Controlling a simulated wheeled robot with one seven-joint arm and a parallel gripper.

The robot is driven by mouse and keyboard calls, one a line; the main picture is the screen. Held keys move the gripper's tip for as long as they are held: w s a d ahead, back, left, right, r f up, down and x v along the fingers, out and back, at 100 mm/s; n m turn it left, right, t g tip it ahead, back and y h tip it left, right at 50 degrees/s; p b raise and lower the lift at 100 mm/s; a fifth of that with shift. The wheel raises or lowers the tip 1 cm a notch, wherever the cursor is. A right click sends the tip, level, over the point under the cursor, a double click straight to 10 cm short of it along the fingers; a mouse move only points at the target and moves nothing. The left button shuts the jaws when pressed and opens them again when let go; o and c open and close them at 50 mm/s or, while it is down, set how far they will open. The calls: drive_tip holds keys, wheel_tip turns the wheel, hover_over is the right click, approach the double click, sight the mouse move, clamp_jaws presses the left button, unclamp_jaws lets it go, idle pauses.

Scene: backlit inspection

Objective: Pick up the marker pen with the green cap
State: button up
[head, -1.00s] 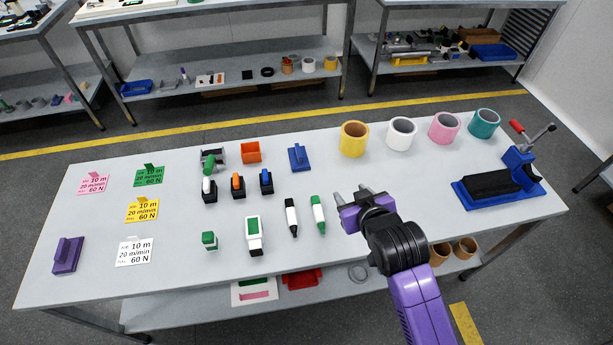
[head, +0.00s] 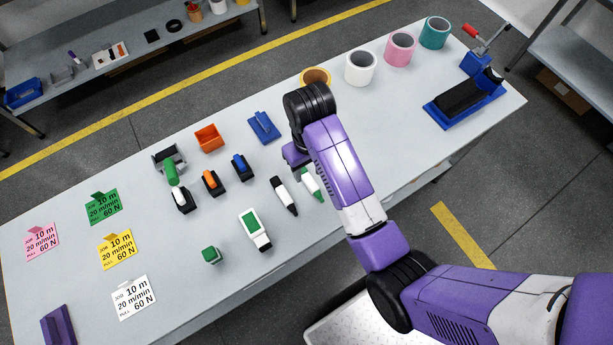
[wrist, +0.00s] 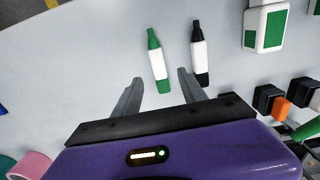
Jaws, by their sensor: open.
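The marker pen with the green cap (head: 311,183) lies on the grey table, partly covered by my arm in the head view. In the wrist view this white-bodied pen (wrist: 157,62) shows whole, with green at both ends. My gripper (wrist: 160,76) is open and empty, with its fingers on either side of the pen's lower part in the picture. The height of the fingers over the table is hard to tell.
A black-capped marker (wrist: 199,55) lies just right of the green one, close to the right finger. Tape rolls (head: 361,68) stand at the back, and a blue clamp fixture (head: 462,105) is at the far right.

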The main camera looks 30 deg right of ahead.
sight(308, 177)
drive_tip(key=f, duration=0.6)
drive_tip(key=shift+w+d+f+p, duration=0.1)
drive_tip(key=shift+w+f+p, duration=0.2)
drive_tip(key=shift+w+p, duration=0.05)
drive_tip(key=shift+c, duration=0.2)
clamp_jaws()
